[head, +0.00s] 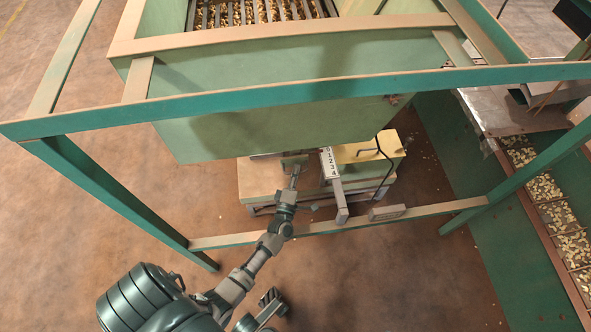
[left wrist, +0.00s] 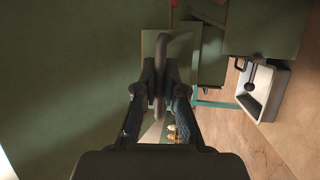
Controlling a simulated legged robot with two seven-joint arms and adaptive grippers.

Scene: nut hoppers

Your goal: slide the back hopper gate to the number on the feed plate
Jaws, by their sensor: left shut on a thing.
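The back hopper (head: 285,110) is a large pale green box with nuts under a grate at its top. A number scale (head: 329,163) stands below its front wall, with digits down to 4. My left gripper (head: 294,172) is under the hopper, just left of the scale. In the left wrist view it (left wrist: 159,108) is shut on the gate's dark loop handle (left wrist: 160,70). Most of the gate is hidden under the hopper. A small grey feed plate (head: 388,212) sits on the low rail; its number is too small to read. A dark part at the bottom may be my right gripper (head: 270,303).
A teal frame (head: 300,92) crosses in front of the hopper, with a low rail (head: 340,225) beneath my left arm. A yellow-topped box (head: 368,152) with a black hooked rod stands right of the scale. Trays of nuts (head: 560,215) lie far right. Floor at left is clear.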

